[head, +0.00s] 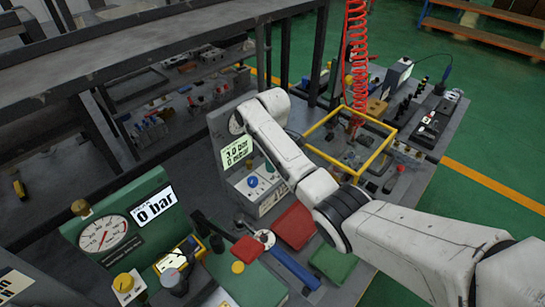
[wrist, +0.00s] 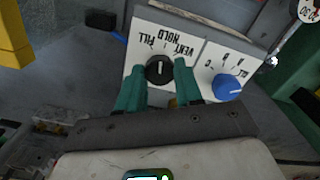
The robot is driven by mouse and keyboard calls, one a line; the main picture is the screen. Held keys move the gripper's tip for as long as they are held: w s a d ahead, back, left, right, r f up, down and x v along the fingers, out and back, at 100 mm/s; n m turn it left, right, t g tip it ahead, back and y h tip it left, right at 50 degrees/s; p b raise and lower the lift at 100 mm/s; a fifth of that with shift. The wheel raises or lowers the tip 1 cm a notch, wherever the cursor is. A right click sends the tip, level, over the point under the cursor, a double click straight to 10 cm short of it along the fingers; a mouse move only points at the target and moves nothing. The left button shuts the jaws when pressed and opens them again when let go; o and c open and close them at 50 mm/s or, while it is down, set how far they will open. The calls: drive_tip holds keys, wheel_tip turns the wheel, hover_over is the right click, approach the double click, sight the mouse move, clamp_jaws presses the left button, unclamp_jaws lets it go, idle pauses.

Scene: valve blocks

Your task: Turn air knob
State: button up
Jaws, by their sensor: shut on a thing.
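A black round knob (wrist: 160,69) with a white pointer line sits on a white panel plate printed FILL, HOLD and VENT, upside down in the wrist view. The teal fingers of my gripper (wrist: 160,80) stand on either side of the knob and are shut on it. A blue knob (wrist: 229,87) is on the plate beside it, just right of the right finger. In the head view the same grey panel (head: 233,180) shows the blue knob (head: 252,182) and a display reading 3.0 bar, 0 mbar. My arm hides part of this panel, and the gripper cannot be made out there.
A green panel (head: 70,235) with a gauge and a 0 bar display stands at front left. A yellow frame (head: 325,157) and red coiled hose (head: 357,50) are behind my arm. A red block (head: 294,226) and green block (head: 333,262) lie near it.

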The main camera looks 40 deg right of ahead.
drive_tip(key=shift+r+m+p, duration=0.1)
drive_tip(key=shift+m+p, duration=0.35)
drive_tip(key=shift+m, duration=0.75)
drive_tip(key=o, duration=1)
drive_tip(key=shift+o, duration=0.2)
wheel_tip(320, 180, up, 11)
drive_tip(key=shift+f, duration=0.25)
